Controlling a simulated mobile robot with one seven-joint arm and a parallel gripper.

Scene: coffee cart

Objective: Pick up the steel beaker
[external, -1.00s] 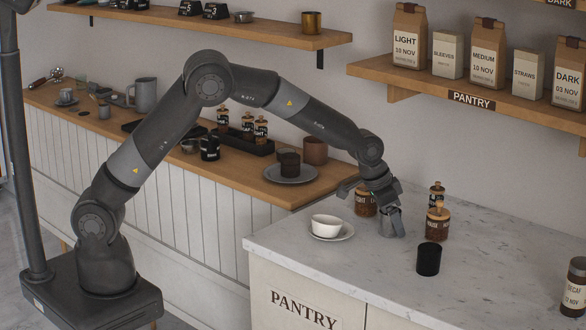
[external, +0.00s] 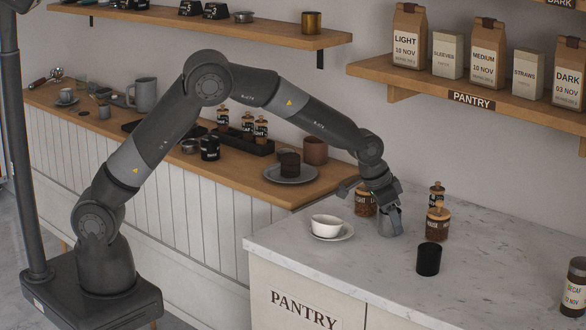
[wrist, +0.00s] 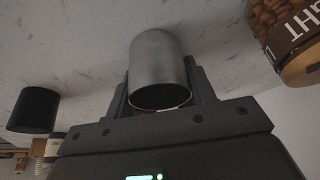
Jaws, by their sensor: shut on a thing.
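The steel beaker (wrist: 158,62) is a plain grey metal cylinder. In the wrist view it sits between the two fingers of my gripper (wrist: 160,95), one finger on each side. In the external view the beaker (external: 386,226) is at the marble counter, partly hidden by my gripper (external: 384,210). My gripper is shut on the beaker. I cannot tell whether its base touches the counter.
A white bowl on a saucer (external: 345,235) stands to the left and a black cup (external: 428,259) to the right. Lidded bean jars (external: 438,222) stand close behind; one jar (wrist: 285,45) fills the wrist view's upper right corner.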

